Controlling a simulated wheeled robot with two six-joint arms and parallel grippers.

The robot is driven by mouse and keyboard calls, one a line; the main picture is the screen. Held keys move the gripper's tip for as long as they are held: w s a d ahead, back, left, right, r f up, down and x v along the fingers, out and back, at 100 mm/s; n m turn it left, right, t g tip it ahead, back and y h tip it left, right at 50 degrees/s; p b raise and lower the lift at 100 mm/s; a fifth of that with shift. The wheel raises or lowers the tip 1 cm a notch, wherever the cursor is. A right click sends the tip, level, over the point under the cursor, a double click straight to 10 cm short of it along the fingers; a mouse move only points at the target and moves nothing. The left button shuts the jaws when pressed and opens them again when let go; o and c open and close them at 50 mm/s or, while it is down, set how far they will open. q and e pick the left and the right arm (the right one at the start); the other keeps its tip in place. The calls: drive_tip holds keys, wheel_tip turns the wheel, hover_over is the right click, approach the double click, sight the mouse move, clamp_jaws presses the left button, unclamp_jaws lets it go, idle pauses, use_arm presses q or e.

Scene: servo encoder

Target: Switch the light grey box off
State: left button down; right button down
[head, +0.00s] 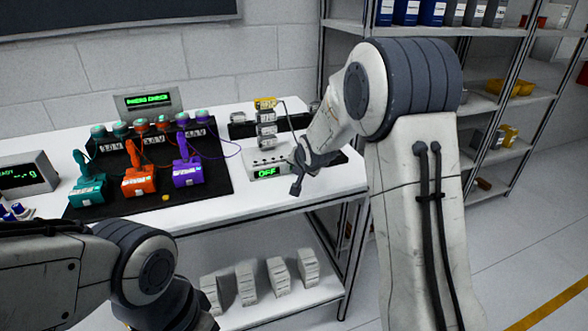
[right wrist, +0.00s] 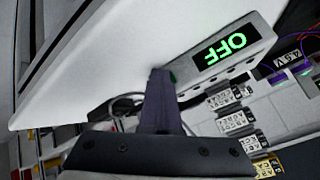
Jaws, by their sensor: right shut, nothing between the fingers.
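The light grey box (head: 256,161) stands near the front right edge of the white table, its green display (head: 266,172) reading OFF. My right gripper (head: 297,188) is shut and empty at the box's right front. In the right wrist view the box (right wrist: 262,22) shows its OFF display, and the shut fingers (right wrist: 160,78) are in front of its face. A small green spot shows beside the fingertips, mostly hidden by them. I cannot tell whether the fingers touch the box. My left arm comes in at the lower left; its gripper is out of view.
A black mat (head: 216,184) holds teal, orange and purple servo units (head: 188,171) with wires. A stack of small labelled blocks (head: 266,125) stands behind the box. A grey display box (head: 28,176) is at the left. Several white blocks (head: 280,278) stand on the lower shelf.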

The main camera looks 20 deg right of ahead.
sight(306, 194)
drive_tip(key=shift+s, duration=0.8)
drive_tip(key=shift+s, duration=0.6)
drive_tip(key=shift+s+d, duration=0.1)
drive_tip(key=shift+s, duration=1.8)
